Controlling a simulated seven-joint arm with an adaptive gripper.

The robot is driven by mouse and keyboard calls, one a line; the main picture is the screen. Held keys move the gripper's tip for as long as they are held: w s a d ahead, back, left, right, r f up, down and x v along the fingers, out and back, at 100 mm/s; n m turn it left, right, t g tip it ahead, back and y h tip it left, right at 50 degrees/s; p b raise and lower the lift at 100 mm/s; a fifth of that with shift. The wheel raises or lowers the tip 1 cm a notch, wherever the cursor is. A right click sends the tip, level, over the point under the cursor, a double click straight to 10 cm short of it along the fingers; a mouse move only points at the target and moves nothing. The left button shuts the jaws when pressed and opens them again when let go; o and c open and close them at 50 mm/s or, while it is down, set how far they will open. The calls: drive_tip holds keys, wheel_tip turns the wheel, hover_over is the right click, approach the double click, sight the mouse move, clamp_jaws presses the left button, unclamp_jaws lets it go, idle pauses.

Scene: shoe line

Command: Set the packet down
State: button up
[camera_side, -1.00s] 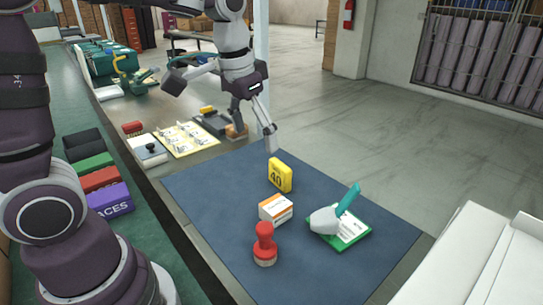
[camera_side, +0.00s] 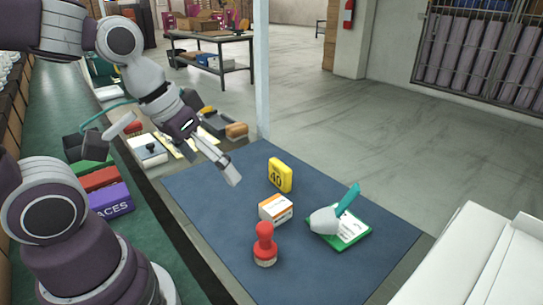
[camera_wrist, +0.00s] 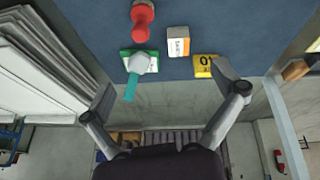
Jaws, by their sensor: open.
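A small white-and-orange box (camera_side: 276,209), which looks like the packet, sits on the blue mat (camera_side: 215,198). It also shows in the wrist view (camera_wrist: 178,42). My gripper (camera_side: 229,174) is in the air over the mat's left part, to the left of the box and apart from it. In the wrist view my gripper (camera_wrist: 165,82) has its two fingers spread wide with nothing between them. The box lies beyond the fingertips there.
Around the box stand a yellow block marked 40 (camera_side: 280,175), a red-handled brush or stamp (camera_side: 265,249) and a green-edged card (camera_side: 352,235) with a grey, teal-handled tool (camera_side: 327,220) on it. Coloured boxes (camera_side: 110,200) line the left. The mat's front is clear.

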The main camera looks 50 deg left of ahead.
wheel_tip(320, 180, down, 6)
drive_tip(key=w+n+g+h, duration=0.1)
drive_tip(key=w+n+h, duration=0.15)
drive_tip(key=n, duration=0.25)
drive_tip(key=n+t+h, duration=0.4)
drive_tip(key=n+t, duration=0.1)
drive_tip(key=n, duration=1.1)
approach(275, 209)
drive_tip(key=d, duration=0.1)
drive_tip(key=s+d+f, duration=0.1)
drive_tip(key=d, duration=0.1)
drive_tip(key=shift+s+d+f, duration=0.2)
drive_tip(key=shift+s+d, duration=0.05)
drive_tip(key=shift+d, duration=0.05)
drive_tip(key=a+n+t, duration=0.1)
drive_tip(key=n, duration=0.1)
drive_tip(key=a+f+n+t+y, duration=0.1)
drive_tip(key=n, duration=0.2)
drive_tip(key=a+f+n+t, duration=0.1)
drive_tip(key=n, duration=0.2)
drive_tip(key=shift+w+a+y, duration=0.15)
drive_tip(key=shift+y, duration=0.2)
drive_tip(key=shift+w+f+n+t, duration=0.25)
drive_tip(key=shift+n+t, duration=0.15)
drive_tip(key=shift+n, duration=0.1)
drive_tip(key=x, duration=0.9)
drive_tip(key=shift+w+d, duration=0.2)
drive_tip(key=shift+w, duration=0.15)
drive_tip(key=c, duration=1.5)
drive_tip(key=shift+c, duration=0.2)
